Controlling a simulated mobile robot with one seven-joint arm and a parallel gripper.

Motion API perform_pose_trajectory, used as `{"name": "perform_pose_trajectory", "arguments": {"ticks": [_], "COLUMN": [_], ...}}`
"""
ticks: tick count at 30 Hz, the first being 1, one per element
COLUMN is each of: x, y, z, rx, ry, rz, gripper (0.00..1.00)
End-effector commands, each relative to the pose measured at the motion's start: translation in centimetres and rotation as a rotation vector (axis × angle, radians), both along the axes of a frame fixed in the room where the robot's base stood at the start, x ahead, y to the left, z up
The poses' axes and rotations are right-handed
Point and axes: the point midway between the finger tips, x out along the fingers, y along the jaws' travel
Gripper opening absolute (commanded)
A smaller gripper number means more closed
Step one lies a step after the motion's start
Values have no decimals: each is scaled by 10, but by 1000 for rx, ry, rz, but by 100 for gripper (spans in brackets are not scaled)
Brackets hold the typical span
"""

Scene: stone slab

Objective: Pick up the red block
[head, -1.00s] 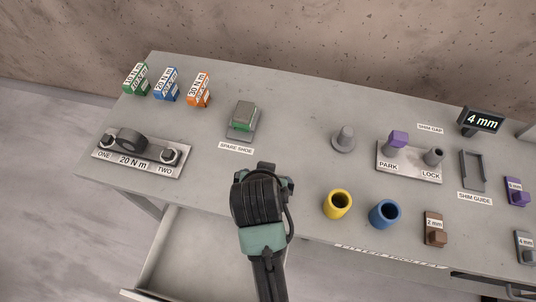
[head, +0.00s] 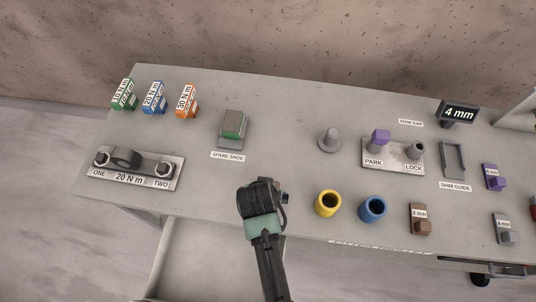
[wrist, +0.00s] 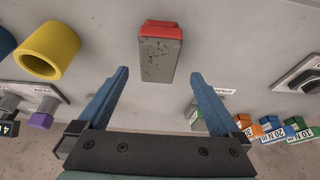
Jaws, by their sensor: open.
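A red-topped block (wrist: 160,28) with a speckled grey body shows at the top middle of the wrist view, standing out from the grey tabletop. My gripper (wrist: 160,75) is open, with one blue finger on each side of the block's lower end in the picture. I see no finger closed on it, and I cannot tell how far the fingertips are from it. In the head view my gripper (head: 264,196) is over the front part of the slab, left of the yellow cup, and this block is not visible there.
A yellow cup (head: 328,204) and a blue cup (head: 373,209) stand to the right. The green-topped spare shoe (head: 233,126) is behind left. A torque fixture (head: 136,168) lies far left. An open drawer (head: 205,262) is below the front edge. A partial red thing (head: 533,207) shows at the right edge.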

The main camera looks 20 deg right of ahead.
Motion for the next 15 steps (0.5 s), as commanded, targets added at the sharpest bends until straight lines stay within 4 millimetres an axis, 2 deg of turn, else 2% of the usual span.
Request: {"name": "perform_pose_trajectory", "arguments": {"ticks": [15], "x": [11], "y": [-11], "z": [-46], "rx": [-1], "ry": [1], "rz": [0], "gripper": [100]}}
